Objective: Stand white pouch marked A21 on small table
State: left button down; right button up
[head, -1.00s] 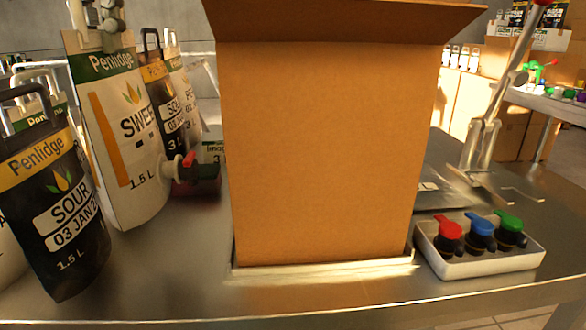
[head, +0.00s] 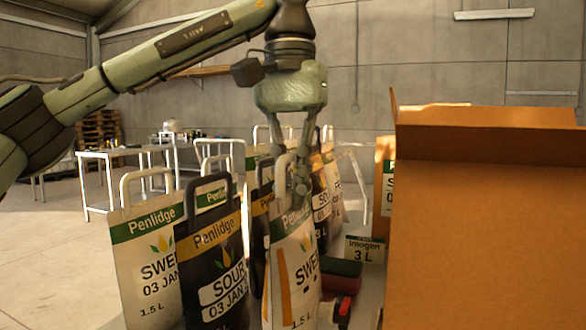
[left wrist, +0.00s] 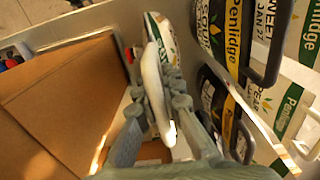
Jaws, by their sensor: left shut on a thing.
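My left gripper (head: 300,185) is shut on the top handle of a white Penlidge pouch with a green band and an orange stripe (head: 297,270). In the left wrist view the fingers (left wrist: 160,100) close around the white handle, with the pouch (left wrist: 160,35) beyond. A light table (head: 112,153) stands at the back left; whether it is the small table is unclear. My right gripper is not in view.
A black SOUR pouch (head: 213,265) and a white SWEET pouch (head: 150,262) stand close on the left. More pouches crowd behind the held one. A large open cardboard box (head: 490,235) blocks the right. Open floor (head: 50,255) lies at far left.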

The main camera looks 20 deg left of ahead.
pick_arm(q)
jog(key=shift+f, duration=1.45)
jog(key=c, duration=1.7)
grip_release()
jog(key=shift+f, duration=0.1)
notch_tip(320, 180, up, 12)
jog(key=shift+a+r, duration=0.1)
jog(key=shift+a, duration=0.05)
